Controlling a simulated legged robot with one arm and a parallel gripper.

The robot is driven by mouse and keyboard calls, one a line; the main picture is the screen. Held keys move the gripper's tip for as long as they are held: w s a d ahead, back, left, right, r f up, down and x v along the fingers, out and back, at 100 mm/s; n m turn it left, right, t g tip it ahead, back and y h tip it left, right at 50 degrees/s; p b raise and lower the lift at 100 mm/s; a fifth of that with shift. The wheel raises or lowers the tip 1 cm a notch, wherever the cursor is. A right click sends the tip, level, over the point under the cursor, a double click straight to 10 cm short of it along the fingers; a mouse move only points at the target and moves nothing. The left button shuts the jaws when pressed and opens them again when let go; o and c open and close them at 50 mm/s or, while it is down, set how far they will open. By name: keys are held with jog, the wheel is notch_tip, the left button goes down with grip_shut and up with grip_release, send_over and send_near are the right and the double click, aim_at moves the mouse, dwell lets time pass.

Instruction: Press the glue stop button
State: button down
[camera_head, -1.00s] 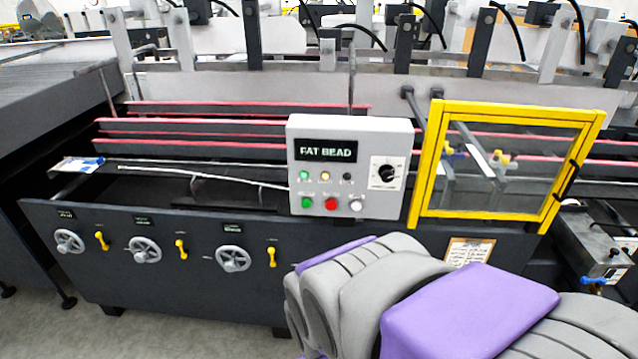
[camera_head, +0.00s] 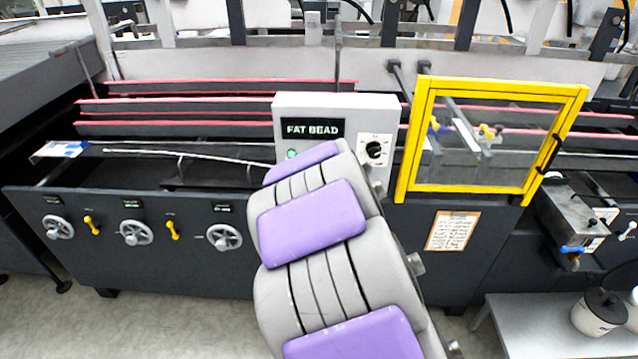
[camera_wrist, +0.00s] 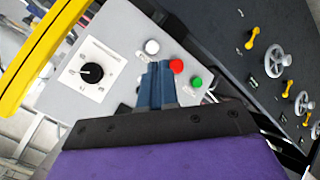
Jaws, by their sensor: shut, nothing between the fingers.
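The grey-white FAT BEAD control box (camera_head: 355,107) stands at the machine's front, its lower buttons hidden behind my arm in the head view. In the wrist view its panel (camera_wrist: 114,56) is rotated, with a red button (camera_wrist: 176,66) between a white button (camera_wrist: 152,46) and a green button (camera_wrist: 196,82). Button labels are too small to read. My gripper (camera_wrist: 158,70) is shut and empty, with blue fingertips close in front of the panel, just beside the red button in the picture. I cannot tell whether they touch anything.
A black dial (camera_wrist: 92,72) sits on the same panel. A yellow-framed clear guard (camera_head: 410,140) stands right of the box. Handwheels (camera_head: 135,232) and yellow levers (camera_head: 172,230) line the lower front. A grey table with a white pot (camera_head: 598,312) is at lower right.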

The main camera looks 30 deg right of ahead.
jog(key=w+d+f+n+t+y, duration=0.2)
jog(key=w+d+f+n+t, duration=0.15)
jog(key=w, duration=0.35)
jog(key=w+a+f+n+t+y+p, duration=0.1)
jog(key=a+f+n+t+y+p, duration=0.1)
jog(key=a+f+n+t+y, duration=0.3)
jog(key=shift+a+f+n+y, duration=0.45)
jog(key=shift+a+y, duration=0.4)
jog(key=shift+y, duration=0.65)
jog(key=w+d, duration=0.5)
jog(key=w, duration=0.2)
jog(key=shift+w, duration=0.2)
jog(key=shift+w+r, duration=0.1)
dwell(1.0)
jog(key=shift+w+d, duration=0.15)
jog(key=shift+d, duration=0.05)
